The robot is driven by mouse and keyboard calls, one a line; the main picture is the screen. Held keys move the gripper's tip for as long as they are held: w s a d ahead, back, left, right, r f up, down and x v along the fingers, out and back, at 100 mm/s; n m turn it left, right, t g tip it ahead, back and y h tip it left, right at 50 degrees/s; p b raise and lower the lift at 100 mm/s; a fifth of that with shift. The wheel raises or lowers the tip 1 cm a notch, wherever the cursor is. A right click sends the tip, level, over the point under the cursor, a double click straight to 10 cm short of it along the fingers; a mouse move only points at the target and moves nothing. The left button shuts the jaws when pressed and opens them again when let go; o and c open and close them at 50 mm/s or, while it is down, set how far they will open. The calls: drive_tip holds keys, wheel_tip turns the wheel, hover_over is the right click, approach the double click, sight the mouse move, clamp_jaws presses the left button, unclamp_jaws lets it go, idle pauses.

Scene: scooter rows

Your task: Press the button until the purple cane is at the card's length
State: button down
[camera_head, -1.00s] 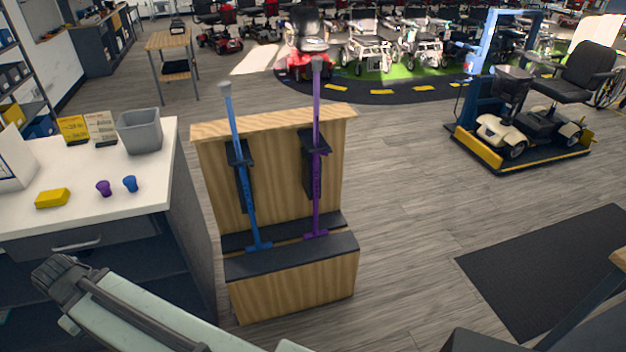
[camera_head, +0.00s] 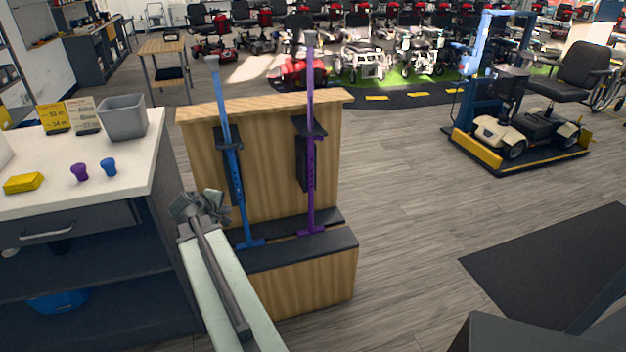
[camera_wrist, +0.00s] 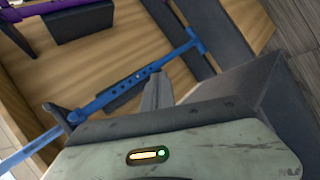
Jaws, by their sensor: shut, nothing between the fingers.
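The purple cane (camera_head: 311,150) stands upright at the right of a wooden stand (camera_head: 265,185), in a dark holder. Its shaft shows a row of holes; I cannot make out its button. The blue cane (camera_head: 228,150) stands to its left, leaning slightly. A yellow card (camera_head: 54,117) and a pale card (camera_head: 83,114) stand on the counter; their small print is unclear. My gripper (camera_head: 203,203) is shut and empty, left of the blue cane's lower part. In the wrist view, the blue cane (camera_wrist: 140,77) crosses behind the finger, and part of the purple cane (camera_wrist: 84,4) shows at top left.
The white counter (camera_head: 130,165) at left bears a grey bin (camera_head: 123,117), a yellow block (camera_head: 23,183), a purple knob (camera_head: 80,172) and a blue knob (camera_head: 108,167). The counter's side is close to my gripper. Floor right of the stand is open, with a dark mat (camera_head: 560,260).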

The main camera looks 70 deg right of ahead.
sight(312, 166)
drive_tip(key=s+d+n+g+h+b, duration=0.2)
drive_tip(key=s+d+b, duration=0.7)
drive_tip(key=s+d, duration=1.5)
drive_tip(key=n+h, duration=0.2)
drive_tip(key=h, duration=0.2)
drive_tip(key=shift+s+n+g, duration=0.15)
drive_tip(key=shift+n+g, duration=0.15)
drive_tip(key=shift+d+f, duration=0.1)
drive_tip(key=shift+d, duration=0.1)
drive_tip(key=w+d, duration=0.5)
drive_tip(key=d, duration=0.1)
drive_tip(key=shift+w+d, duration=0.25)
drive_tip(key=shift+w, duration=0.15)
drive_tip(key=shift+d, duration=0.1)
drive_tip(key=shift+w+d, duration=0.2)
drive_tip(key=shift+w, duration=0.1)
